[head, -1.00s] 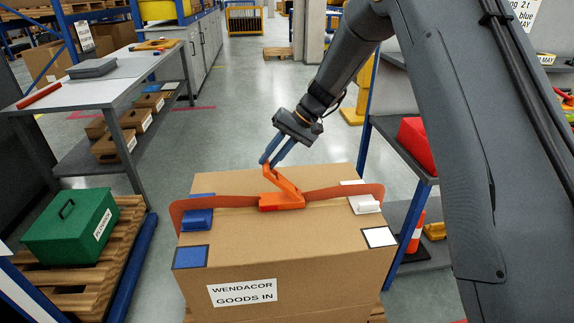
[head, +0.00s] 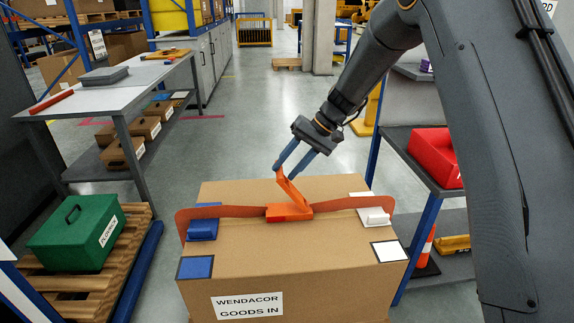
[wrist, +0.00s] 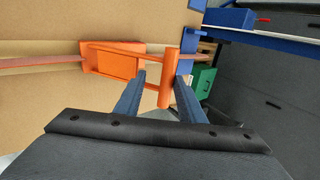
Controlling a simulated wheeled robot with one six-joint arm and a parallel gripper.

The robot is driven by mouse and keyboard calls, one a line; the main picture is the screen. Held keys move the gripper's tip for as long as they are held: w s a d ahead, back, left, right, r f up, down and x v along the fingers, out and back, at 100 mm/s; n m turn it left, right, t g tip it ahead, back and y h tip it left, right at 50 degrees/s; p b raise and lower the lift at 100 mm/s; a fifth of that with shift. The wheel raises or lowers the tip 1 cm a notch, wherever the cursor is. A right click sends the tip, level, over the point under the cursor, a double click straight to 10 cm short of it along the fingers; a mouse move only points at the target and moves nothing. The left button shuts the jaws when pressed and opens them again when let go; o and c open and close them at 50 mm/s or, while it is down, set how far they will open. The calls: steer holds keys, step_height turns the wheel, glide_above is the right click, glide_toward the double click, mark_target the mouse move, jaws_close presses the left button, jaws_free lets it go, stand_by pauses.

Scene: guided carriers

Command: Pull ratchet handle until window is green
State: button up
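The orange ratchet (head: 289,212) sits on a strap across the top of a cardboard box (head: 300,240). Its orange handle (head: 289,190) sticks up at a slant, with its free end at my gripper (head: 287,173). In the wrist view the handle's crossbar (wrist: 168,80) lies between the two blue fingers of my gripper (wrist: 161,76). The fingers are apart, with a gap visible beside the bar on the left; whether the right finger touches it I cannot tell. I make out no indicator window in either view.
A green case (head: 75,238) stands on a pallet at left. A red bin (head: 433,153) is on the right shelf, close to the box.

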steer(key=shift+a+r, duration=0.15)
steer(key=shift+a, duration=0.05)
steer(key=shift+r, duration=0.1)
steer(key=shift+w+d+r, duration=0.1)
steer(key=shift+d+r, duration=0.1)
steer(key=shift+r, duration=0.05)
steer(key=b+v, duration=0.2)
steer(key=v, duration=0.5)
steer(key=shift+d, duration=0.1)
steer(key=s+d+f+h, duration=0.2)
steer(key=s+d, duration=0.4)
steer(key=s, duration=0.4)
steer(key=s+d+f+m+t+h, duration=0.1)
steer(key=s+d+f+h, duration=0.1)
steer(key=s+d+f, duration=0.2)
steer(key=s+d+f+h, duration=0.3)
steer(key=s+d, duration=0.7)
steer(key=s, duration=0.6)
steer(key=shift+f+m+t, duration=0.4)
steer(key=shift+a, duration=0.1)
steer(key=shift+c, duration=0.2)
